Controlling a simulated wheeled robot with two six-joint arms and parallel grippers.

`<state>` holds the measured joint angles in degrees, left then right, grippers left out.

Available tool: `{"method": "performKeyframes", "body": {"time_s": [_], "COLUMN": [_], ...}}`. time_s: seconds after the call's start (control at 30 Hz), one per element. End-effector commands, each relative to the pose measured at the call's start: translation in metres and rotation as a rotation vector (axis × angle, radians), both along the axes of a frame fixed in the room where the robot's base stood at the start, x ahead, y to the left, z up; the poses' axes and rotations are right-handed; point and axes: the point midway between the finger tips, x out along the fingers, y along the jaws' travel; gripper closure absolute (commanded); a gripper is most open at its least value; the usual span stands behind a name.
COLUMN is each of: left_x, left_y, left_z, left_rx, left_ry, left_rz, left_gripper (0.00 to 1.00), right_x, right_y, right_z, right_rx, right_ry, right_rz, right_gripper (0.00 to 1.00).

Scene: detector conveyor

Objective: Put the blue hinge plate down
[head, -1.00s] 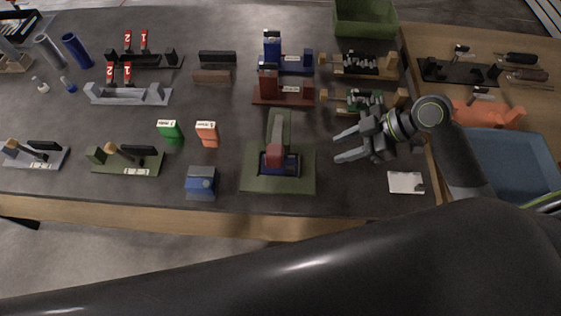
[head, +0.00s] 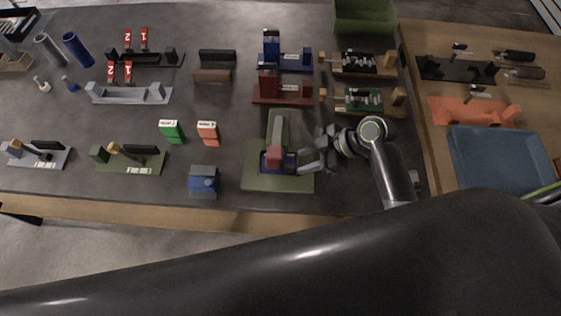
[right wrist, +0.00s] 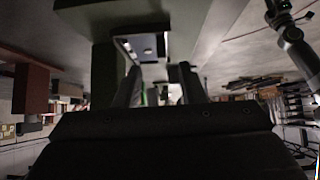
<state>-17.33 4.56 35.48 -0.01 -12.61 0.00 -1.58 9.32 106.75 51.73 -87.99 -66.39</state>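The blue hinge plate (head: 289,163) lies in the green fixture (head: 262,183), under the fixture's red-tipped clamp arm (head: 274,154). In the right wrist view, a pale plate with dark holes (right wrist: 150,46) shows beyond the fingertips; its colour is unclear there. My right gripper (head: 309,160) is at the plate's right side, low over the fixture. In the right wrist view its two fingers (right wrist: 160,88) stand apart, with a gap between them. Whether they touch the plate cannot be told. My left gripper is not in view.
A blue block (head: 203,184), a green box (head: 172,131) and an orange box (head: 208,132) stand left of the fixture. Red (head: 283,98) and blue (head: 296,63) fixtures stand behind. A blue tray (head: 500,160) is at the right. Bare table lies in front of the fixture.

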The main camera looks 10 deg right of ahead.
Motion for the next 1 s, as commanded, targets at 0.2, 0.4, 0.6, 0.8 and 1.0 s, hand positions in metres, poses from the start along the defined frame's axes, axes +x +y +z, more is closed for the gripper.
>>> {"method": "performKeyframes", "body": {"time_s": [0.2, 0.4, 0.6, 0.8, 1.0], "left_x": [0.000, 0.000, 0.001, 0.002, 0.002], "left_y": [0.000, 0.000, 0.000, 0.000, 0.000], "left_z": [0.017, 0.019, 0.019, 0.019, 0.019], "left_rx": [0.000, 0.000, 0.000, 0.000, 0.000], "left_ry": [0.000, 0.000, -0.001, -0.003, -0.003], "left_rz": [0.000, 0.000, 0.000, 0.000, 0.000], "left_gripper": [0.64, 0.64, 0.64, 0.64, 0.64], "right_x": [0.003, 0.006, 0.006, 0.006, 0.006], "right_y": [0.023, 0.032, 0.032, 0.032, 0.032], "right_z": [-0.017, -0.029, -0.030, -0.030, -0.030], "right_rx": [0.005, 0.002, 0.000, 0.000, 0.000], "right_ry": [0.005, 0.002, 0.001, 0.000, 0.000], "right_rz": [-0.001, 0.001, 0.001, 0.000, 0.000], "right_gripper": [0.64, 0.64, 0.64, 0.86, 1.00]}}
